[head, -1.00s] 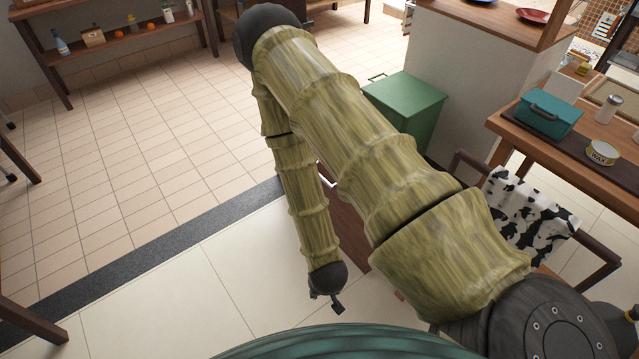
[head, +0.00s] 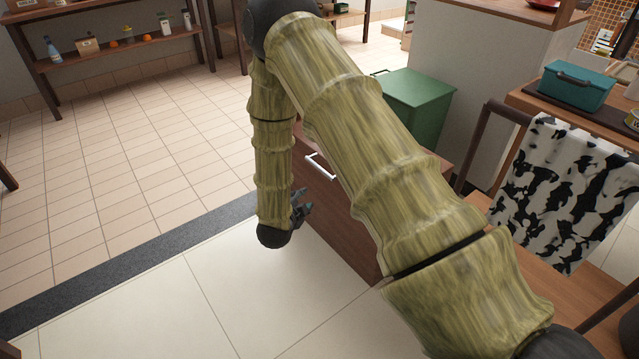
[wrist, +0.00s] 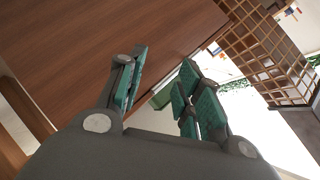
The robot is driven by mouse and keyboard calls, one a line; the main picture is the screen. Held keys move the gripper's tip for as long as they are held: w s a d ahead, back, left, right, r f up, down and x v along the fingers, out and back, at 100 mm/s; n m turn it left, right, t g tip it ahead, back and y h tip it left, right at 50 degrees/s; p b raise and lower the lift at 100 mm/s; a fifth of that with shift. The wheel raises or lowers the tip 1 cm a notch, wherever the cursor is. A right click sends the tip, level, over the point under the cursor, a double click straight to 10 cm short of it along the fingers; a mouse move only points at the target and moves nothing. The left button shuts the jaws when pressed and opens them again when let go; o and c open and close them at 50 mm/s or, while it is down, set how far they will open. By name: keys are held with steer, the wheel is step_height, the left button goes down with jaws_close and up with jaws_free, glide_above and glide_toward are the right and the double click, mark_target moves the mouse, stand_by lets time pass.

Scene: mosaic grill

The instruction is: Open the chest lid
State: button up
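A brown wooden chest (head: 345,222) stands on the floor, partly hidden behind my arm in the head view. A white bar handle (head: 320,166) is on its near-left face. Its lid looks closed, but my arm hides much of the top. My gripper (head: 304,207) is beside that face, below the handle and apart from it. In the wrist view my gripper (wrist: 163,75) shows two teal-padded fingers spread apart with nothing between them. A brown wooden surface (wrist: 110,35), probably the chest, fills the upper left there.
A green box (head: 415,100) stands behind the chest. A chair with a cow-patterned cloth (head: 560,185) and a table with a teal box (head: 577,86) are at the right. A shelf (head: 120,50) is at the back left. The tiled floor at left is clear.

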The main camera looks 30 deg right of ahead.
mark_target(320, 167)
steer(key=shift+w+d+f+m+g+h+b, duration=0.2)
steer(key=shift+w+d+m+h+b, duration=0.55)
steer(key=shift+w+d+m+b, duration=1.25)
steer(key=shift+w+d+r+m+g+h+b, duration=0.1)
steer(key=shift+w+d+m+g+h+b, duration=0.5)
steer(key=shift+w+d+b, duration=1.6)
steer(key=shift+w+d+f+m+h+b, duration=0.1)
steer(key=shift+w+d+m+h+b, duration=0.85)
steer(key=shift+d+m+b, duration=1.3)
steer(key=shift+w+d+n+p, duration=0.1)
steer(key=shift+d+n+p, duration=0.25)
steer(key=shift+d+p, duration=0.25)
steer(key=shift+a, duration=0.1)
jaws_close()
